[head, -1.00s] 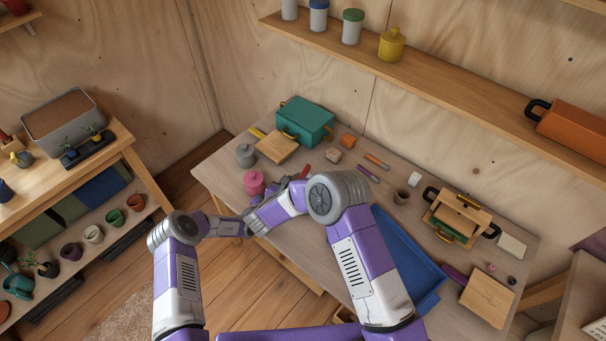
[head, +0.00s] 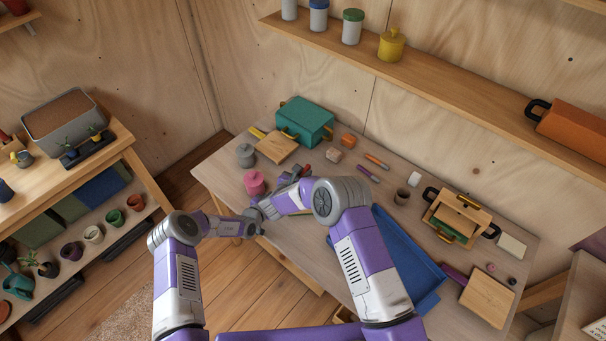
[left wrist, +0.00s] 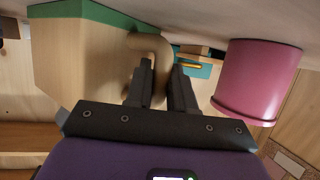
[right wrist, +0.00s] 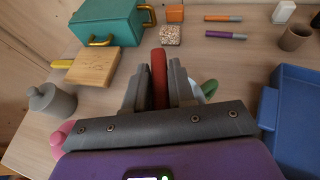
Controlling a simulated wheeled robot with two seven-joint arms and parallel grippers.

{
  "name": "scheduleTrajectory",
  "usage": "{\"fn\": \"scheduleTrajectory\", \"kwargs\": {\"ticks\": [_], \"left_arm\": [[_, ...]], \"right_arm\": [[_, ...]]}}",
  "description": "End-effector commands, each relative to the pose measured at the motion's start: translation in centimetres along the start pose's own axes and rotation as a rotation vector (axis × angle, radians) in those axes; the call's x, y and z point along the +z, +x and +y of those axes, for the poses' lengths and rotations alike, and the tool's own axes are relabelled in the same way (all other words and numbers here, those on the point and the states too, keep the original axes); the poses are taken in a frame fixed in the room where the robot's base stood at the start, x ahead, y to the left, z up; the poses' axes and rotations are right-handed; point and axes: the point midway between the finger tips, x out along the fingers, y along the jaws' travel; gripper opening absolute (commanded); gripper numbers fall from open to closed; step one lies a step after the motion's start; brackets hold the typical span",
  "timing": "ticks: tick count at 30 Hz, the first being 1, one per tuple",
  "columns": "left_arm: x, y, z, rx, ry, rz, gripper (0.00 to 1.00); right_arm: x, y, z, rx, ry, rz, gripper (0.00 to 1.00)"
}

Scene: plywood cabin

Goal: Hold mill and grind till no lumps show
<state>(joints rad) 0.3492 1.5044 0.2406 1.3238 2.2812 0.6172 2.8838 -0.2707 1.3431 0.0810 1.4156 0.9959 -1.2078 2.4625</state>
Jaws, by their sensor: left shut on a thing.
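In the left wrist view, a pale wooden body with a green band (left wrist: 80,60), seemingly the mill, fills the upper left. A curved tan handle (left wrist: 150,46) stands out from its side. My left gripper (left wrist: 161,72) is shut on that handle. My right gripper (right wrist: 159,72) has a red bar (right wrist: 159,85) between its fingers in the right wrist view; whether they clamp it is unclear. A green rounded piece (right wrist: 209,88) shows beside the right finger. In the head view my arms hide most of the mill. No view shows inside it.
A pink pot (head: 254,182) and grey lidded jar (head: 245,155) stand at the table's left. A teal box (head: 305,120), wooden board (head: 276,147) and speckled block (head: 334,156) lie behind. A blue tray (head: 432,290) lies right. The table between tray and cup (head: 402,196) is partly clear.

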Motion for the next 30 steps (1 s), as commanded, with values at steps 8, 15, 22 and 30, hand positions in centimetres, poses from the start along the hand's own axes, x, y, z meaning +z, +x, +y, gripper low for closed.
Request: {"fn": "scheduleTrajectory", "kwargs": {"ticks": [8, 15, 22, 30], "left_arm": [[0.12, -0.02, -0.01, 0.000, -0.001, -0.003, 0.00], [0.13, -0.02, -0.02, 0.000, -0.001, -0.003, 0.00], [0.12, -0.02, -0.02, 0.000, 0.000, -0.003, 0.00], [0.13, -0.03, -0.03, -0.001, -0.001, -0.003, 0.00]], "right_arm": [[0.02, -0.01, -0.03, 0.002, -0.001, 0.000, 0.00], [0.07, 0.08, -0.11, 0.057, -0.025, -0.001, 0.00], [0.12, 0.15, -0.25, 0.198, -0.083, 0.000, 0.00], [0.06, 0.27, -0.40, 0.427, -0.176, 0.004, 0.00]]}}
